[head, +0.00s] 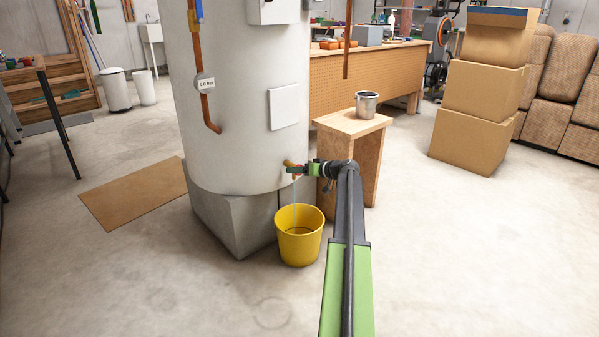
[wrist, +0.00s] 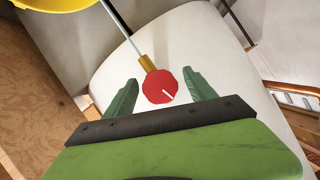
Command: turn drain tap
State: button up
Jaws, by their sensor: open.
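The drain tap has a round red knob (wrist: 158,85) with a white mark, on a brass body (wrist: 147,63). In the head view the tap (head: 289,164) is on the lower front of the white tank (head: 240,100). A thin stream (head: 295,205) runs from it down into the yellow bucket (head: 299,248). My gripper (wrist: 161,77) is open, its two green fingers on either side of the knob with visible gaps. In the head view my gripper (head: 297,170) is at the tap, and its fingers are too small to make out.
A wooden stool (head: 350,135) with a metal pot (head: 367,104) stands just behind my arm. Stacked cardboard boxes (head: 478,110) stand at the right. A brown sheet (head: 130,195) lies on the floor at the left. The front floor is clear.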

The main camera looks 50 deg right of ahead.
jog(key=p+v, duration=0.6)
jog(key=v, duration=1.1)
jog(key=shift+s, duration=0.25)
